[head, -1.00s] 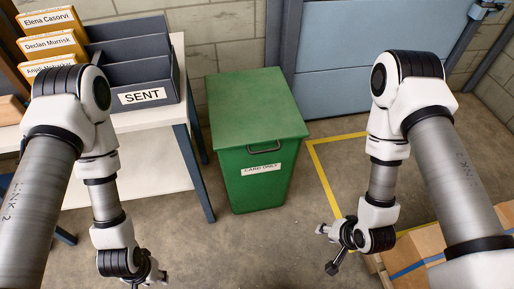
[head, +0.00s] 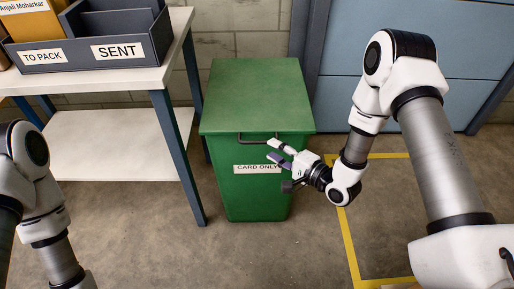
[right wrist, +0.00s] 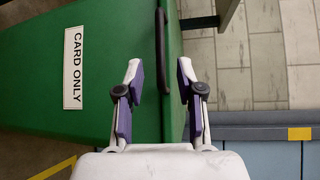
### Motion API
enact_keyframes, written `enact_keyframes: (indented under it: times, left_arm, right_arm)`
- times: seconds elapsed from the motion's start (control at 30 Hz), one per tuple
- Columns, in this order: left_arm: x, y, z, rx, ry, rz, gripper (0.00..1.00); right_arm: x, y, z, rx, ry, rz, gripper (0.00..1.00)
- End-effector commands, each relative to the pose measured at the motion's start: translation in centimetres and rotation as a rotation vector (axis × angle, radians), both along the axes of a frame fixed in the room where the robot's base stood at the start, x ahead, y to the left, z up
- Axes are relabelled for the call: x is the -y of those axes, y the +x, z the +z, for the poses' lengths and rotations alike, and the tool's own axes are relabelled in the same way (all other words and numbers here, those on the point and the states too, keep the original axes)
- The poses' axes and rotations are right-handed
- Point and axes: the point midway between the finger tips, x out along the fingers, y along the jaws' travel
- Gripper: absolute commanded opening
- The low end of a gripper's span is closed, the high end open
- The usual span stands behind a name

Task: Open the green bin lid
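The green bin (head: 253,190) stands on the floor with its green lid (head: 256,92) closed. It has a "CARD ONLY" label (head: 256,168) on its front. A dark handle (head: 258,138) is on the lid's front edge; it also shows in the right wrist view (right wrist: 163,50). My right gripper (head: 277,152) is in front of the bin, just below and right of the handle. In the right wrist view the gripper (right wrist: 160,82) is open, with the handle's near end between its fingertips. My left arm is at the lower left; its gripper is out of view.
A white table (head: 130,82) with a grey sorter (head: 95,45) marked "SENT" stands left of the bin. A blue panelled wall unit (head: 330,80) is behind on the right. Yellow floor lines (head: 349,240) run right of the bin. The floor in front is clear.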

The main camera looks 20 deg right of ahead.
Motion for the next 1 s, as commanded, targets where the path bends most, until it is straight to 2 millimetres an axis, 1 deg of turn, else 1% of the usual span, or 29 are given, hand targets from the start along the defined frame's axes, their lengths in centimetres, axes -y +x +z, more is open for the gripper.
enact_keyframes:
  times: [0.2, 0.3, 0.4, 0.6, 0.63, 0.67, 0.7, 0.73, 1.0]
  left_arm:
    - [0.0, 0.0, -0.6, 0.0, 0.0, 0.0, 0.4]
    - [0.0, 0.0, -0.7, 0.0, 0.0, 0.0, 0.4]
    - [0.0, 0.0, -0.8, 0.0, 0.0, 0.0, 0.4]
    - [0.0, 0.0, -0.7, -0.001, 0.0, 0.0, 0.4]
    - [0.0, 0.0, -0.7, -0.001, 0.0, 0.0, 0.4]
    - [0.0, 0.0, -0.7, -0.001, 0.0, 0.0, 0.4]
    - [0.0, 0.0, -0.7, -0.001, 0.0, 0.0, 0.4]
    - [0.0, 0.0, -0.7, -0.001, 0.0, 0.0, 0.4]
    - [0.0, 0.0, -0.6, -0.001, 0.0, 0.0, 0.4]
  right_arm:
    - [-2.3, 3.6, -0.6, 0.003, -0.001, 0.004, 0.37]
    - [-2.9, 4.9, -0.8, 0.0, -0.002, 0.002, 0.37]
    - [-3.2, 5.5, -0.8, 0.0, -0.001, 0.002, 0.37]
    - [-3.3, 5.6, -0.8, -0.001, 0.0, 0.0, 0.37]
    - [-3.3, 5.6, -0.8, -0.001, 0.0, 0.0, 0.34]
    - [-3.3, 5.6, -0.8, -0.001, 0.0, 0.0, 0.23]
    - [-3.3, 5.6, -0.8, -0.001, 0.0, 0.0, 0.09]
    - [-3.3, 5.6, -0.8, -0.001, 0.0, 0.0, 0.0]
    - [-3.3, 5.6, -0.7, -0.004, 0.0, 0.001, 0.0]
